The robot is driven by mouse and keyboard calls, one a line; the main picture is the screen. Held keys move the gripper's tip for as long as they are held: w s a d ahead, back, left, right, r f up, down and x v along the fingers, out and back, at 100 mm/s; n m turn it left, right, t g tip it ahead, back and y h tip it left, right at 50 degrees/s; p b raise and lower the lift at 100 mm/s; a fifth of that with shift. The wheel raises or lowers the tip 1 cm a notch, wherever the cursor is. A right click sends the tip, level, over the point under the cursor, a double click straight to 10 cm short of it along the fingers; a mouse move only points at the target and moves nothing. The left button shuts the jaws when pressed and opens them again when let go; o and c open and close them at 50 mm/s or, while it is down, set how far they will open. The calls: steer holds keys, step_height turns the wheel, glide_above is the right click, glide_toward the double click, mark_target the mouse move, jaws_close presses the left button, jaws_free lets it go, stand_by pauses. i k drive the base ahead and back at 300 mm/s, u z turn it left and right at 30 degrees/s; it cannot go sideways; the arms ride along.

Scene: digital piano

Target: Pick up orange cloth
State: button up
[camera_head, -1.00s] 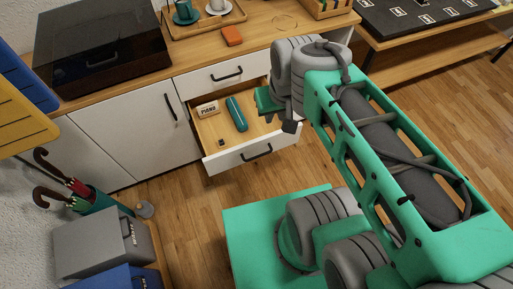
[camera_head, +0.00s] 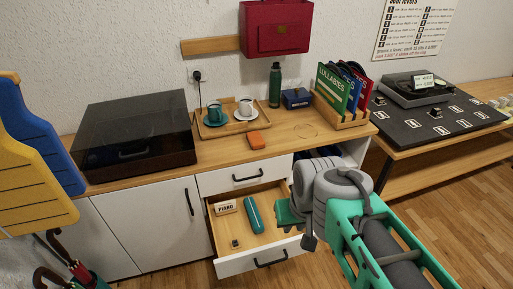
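A small orange block-like thing (camera_head: 257,140), which may be the folded orange cloth, lies on the wooden cabinet top, in front of the wooden tray. Nothing covers it. My gripper (camera_head: 289,213) is at the right side of the open drawer, lower in the picture and to the right of the orange thing, apart from it. The wrist hides part of the gripper, and I cannot tell whether the fingers are open or shut.
The open lower drawer (camera_head: 272,257) holds a teal case (camera_head: 253,215) and a PIANO box (camera_head: 225,207). On the top stand a tray (camera_head: 206,131) with two cups, a dark-lidded turntable (camera_head: 135,128), a green bottle (camera_head: 275,85) and a record rack (camera_head: 343,120).

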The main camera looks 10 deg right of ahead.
mark_target(255, 141)
steer(key=z, duration=1.4)
steer(key=i, duration=1.35)
steer(key=u, duration=4.4)
